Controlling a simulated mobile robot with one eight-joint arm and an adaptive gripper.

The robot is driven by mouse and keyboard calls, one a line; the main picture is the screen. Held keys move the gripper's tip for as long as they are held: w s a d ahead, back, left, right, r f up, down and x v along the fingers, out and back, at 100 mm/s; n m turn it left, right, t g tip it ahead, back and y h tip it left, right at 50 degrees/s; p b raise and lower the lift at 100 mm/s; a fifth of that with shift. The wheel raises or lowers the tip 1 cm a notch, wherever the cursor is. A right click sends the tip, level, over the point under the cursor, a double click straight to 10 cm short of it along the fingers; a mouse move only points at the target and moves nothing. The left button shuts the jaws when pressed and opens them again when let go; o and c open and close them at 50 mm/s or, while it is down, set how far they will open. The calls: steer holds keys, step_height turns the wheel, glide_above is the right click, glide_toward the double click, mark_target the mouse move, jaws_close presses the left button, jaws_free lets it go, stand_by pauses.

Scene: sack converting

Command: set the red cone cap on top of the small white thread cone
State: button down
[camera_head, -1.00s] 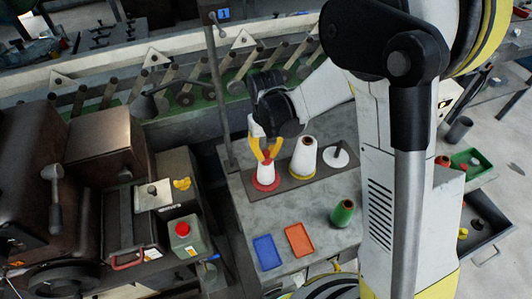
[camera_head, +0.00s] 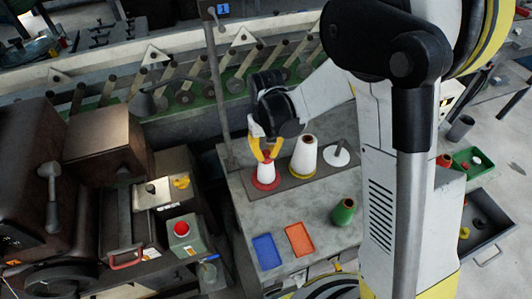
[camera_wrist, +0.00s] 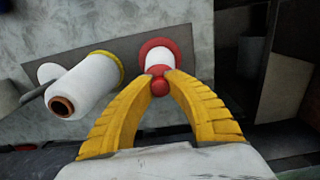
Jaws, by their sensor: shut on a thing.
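The small white thread cone (camera_head: 266,173) stands upright on a red base disc at the left end of the dark strip on the grey table. It also shows in the wrist view (camera_wrist: 160,56). My gripper (camera_head: 267,155) has its yellow fingers at the cone's top. In the wrist view, the fingers (camera_wrist: 160,85) are shut on the red cone cap (camera_wrist: 160,86), whose round knob shows between the tips. The cap is at the cone's top, in line with it; I cannot tell whether it is fully seated.
A larger white cone on a yellow base (camera_head: 303,158) stands close to the right, then a bare white disc with a peg (camera_head: 336,155). A blue tray (camera_head: 267,251), an orange tray (camera_head: 299,239) and a green cone (camera_head: 343,212) are nearer the table's front.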

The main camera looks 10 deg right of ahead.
steer(key=shift+f, duration=0.25)
steer(key=c, duration=1.4)
jaws_free()
steer(key=shift+o, duration=0.2)
steer(key=shift+r, duration=0.1)
step_height(320, 180, up, 12)
